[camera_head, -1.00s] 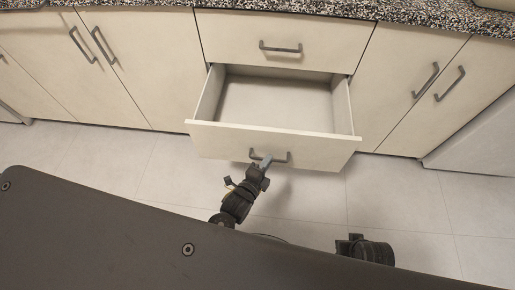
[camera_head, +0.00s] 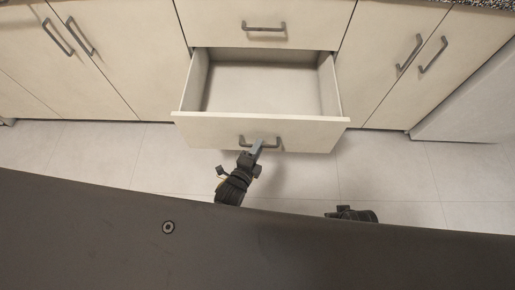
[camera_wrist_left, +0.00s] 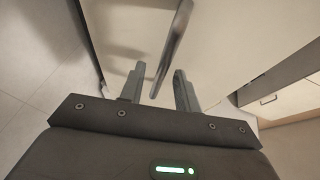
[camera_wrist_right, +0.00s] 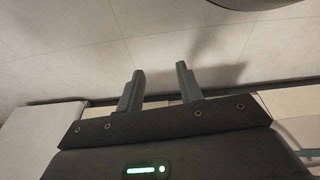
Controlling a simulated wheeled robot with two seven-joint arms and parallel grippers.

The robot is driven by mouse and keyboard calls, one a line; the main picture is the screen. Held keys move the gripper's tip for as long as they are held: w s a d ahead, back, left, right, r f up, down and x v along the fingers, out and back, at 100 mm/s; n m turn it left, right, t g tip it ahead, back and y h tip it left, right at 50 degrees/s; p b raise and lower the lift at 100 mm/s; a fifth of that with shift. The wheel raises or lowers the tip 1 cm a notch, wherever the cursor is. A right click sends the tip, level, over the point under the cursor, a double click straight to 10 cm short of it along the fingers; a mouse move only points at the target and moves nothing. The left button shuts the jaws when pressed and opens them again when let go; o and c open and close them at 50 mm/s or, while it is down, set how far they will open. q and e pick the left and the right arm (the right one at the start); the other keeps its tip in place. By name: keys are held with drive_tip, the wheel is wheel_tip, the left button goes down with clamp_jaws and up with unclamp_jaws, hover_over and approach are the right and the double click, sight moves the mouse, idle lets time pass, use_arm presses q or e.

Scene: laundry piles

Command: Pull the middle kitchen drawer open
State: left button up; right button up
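The middle drawer (camera_head: 200,131) is pulled out, and its empty inside shows in the head view. Its front carries a dark bar handle (camera_head: 278,143). My left gripper (camera_head: 257,147) is at this handle. In the left wrist view, the handle (camera_wrist_left: 172,45) runs between the two spread fingers of the left gripper (camera_wrist_left: 159,70), with gaps beside it, so the gripper is around it but not clamped. My right gripper (camera_wrist_right: 160,68) is open and empty, facing the floor and cabinet base.
A closed upper drawer (camera_head: 300,12) with its own handle (camera_head: 263,26) is above. Closed cabinet doors stand left (camera_head: 125,60) and right (camera_head: 375,60). A pale appliance or panel (camera_head: 470,110) is at far right. Tiled floor (camera_head: 100,155) lies clear before the cabinets.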

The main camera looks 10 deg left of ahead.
use_arm(q)
drive_tip(key=shift+s, duration=0.1)
